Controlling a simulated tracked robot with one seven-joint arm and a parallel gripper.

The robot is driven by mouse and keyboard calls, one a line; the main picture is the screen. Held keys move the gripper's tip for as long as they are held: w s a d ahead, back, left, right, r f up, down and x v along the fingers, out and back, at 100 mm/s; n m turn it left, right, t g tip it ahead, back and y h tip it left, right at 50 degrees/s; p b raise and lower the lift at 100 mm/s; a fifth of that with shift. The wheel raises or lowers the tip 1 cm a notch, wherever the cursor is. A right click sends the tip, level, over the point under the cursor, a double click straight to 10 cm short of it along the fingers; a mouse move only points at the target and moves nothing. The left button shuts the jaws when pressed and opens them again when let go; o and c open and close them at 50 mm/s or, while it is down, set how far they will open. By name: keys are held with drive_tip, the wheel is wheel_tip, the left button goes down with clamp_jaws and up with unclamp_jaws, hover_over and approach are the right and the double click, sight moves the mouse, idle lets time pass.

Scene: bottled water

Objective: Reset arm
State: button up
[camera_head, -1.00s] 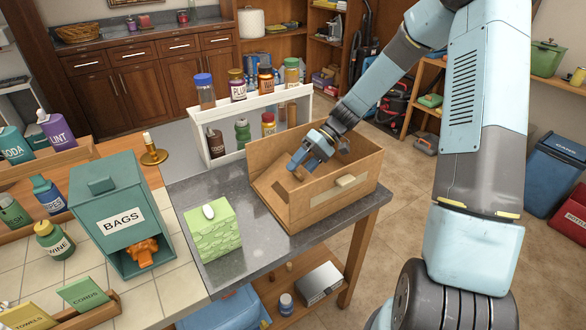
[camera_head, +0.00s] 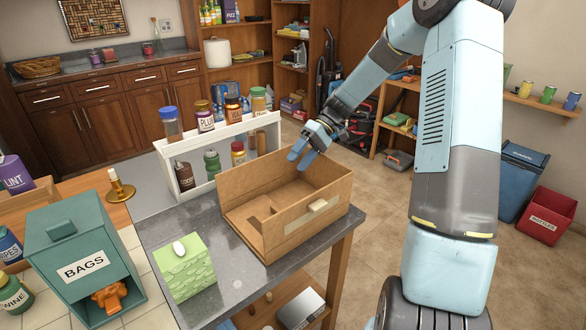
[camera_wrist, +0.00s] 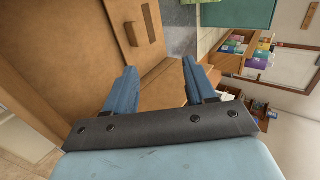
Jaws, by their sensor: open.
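My gripper (camera_head: 303,149) is open and empty.
A white rack (camera_head: 187,197) with several bottles stands behind the box. A green tissue box (camera_head: 183,272) and a teal BAGS dispenser (camera_head: 75,243) are to its left. Blue (camera_head: 518,180) and red (camera_head: 545,215) bins stand at the right.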

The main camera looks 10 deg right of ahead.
drive_tip(key=shift+d+r, duration=0.1)
drive_tip(key=shift+d, duration=0.05)
drive_tip(key=s+d+r+m+t+h, duration=0.2)
drive_tip(key=s+r, duration=0.4)
drive_tip(key=s, duration=0.3)
drive_tip(key=s+d+r+m+t+h, duration=0.2)
drive_tip(key=s+r+t+h, duration=0.2)
drive_tip(key=s, duration=0.6)
drive_tip(key=s+d+r+m+t+h, duration=0.1)
drive_tip(key=s+d+r+t+h, duration=0.1)
drive_tip(key=s+r, duration=0.7)
drive_tip(key=shift+s+d+m+t+h, duration=0.35)
drive_tip(key=shift+s+t+h, duration=0.2)
drive_tip(key=shift+t, duration=0.75)
drive_tip(key=shift+c, duration=0.4)
drive_tip(key=shift+c, duration=0.7)
drive_tip(key=shift+a, duration=0.15)
